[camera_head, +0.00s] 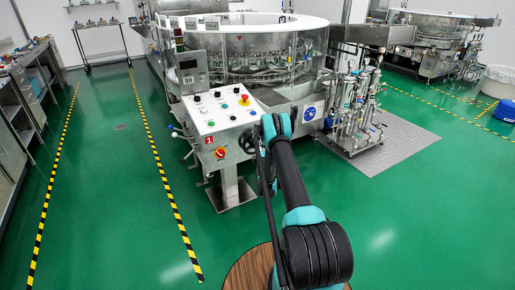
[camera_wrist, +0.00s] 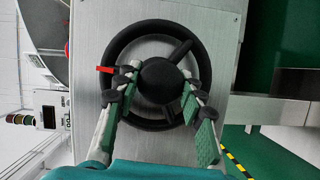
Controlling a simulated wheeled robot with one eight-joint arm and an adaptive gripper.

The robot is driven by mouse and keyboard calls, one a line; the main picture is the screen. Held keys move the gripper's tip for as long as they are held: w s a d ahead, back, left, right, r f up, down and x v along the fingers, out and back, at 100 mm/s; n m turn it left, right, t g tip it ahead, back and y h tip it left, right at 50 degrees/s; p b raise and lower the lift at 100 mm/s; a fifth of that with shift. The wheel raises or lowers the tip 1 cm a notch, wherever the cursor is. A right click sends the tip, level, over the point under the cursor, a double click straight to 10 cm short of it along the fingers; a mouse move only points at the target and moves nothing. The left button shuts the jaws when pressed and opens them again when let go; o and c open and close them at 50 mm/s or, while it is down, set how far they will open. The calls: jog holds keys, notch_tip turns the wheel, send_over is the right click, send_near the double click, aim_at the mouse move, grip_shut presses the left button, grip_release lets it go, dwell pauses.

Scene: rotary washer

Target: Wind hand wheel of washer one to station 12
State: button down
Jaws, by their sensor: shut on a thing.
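The black hand wheel (camera_wrist: 116,46) sits on the side of a metal console in the wrist view, with a round dark hub (camera_wrist: 161,80) and slanting spokes. A red pointer (camera_wrist: 104,69) shows at its left rim. My gripper (camera_wrist: 160,88) has one finger on each side of the hub and is shut on it. In the head view the wheel (camera_head: 248,141) is mostly hidden behind my arm. Washer one (camera_head: 240,50) is the round glazed machine behind the control panel (camera_head: 220,110), which bears a red 1 sign. Its display (camera_head: 188,79) seems to read 99.
A bottle-like pipe stand (camera_head: 352,105) on a grey floor plate is to the right of my arm. A second washer (camera_head: 435,45) stands at the back right. Benches (camera_head: 30,85) line the left wall. Green floor with striped lines is open at left.

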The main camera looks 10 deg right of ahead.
dwell(0.7)
jog(key=c, duration=0.9)
grip_release()
jog(key=shift+s, duration=0.1)
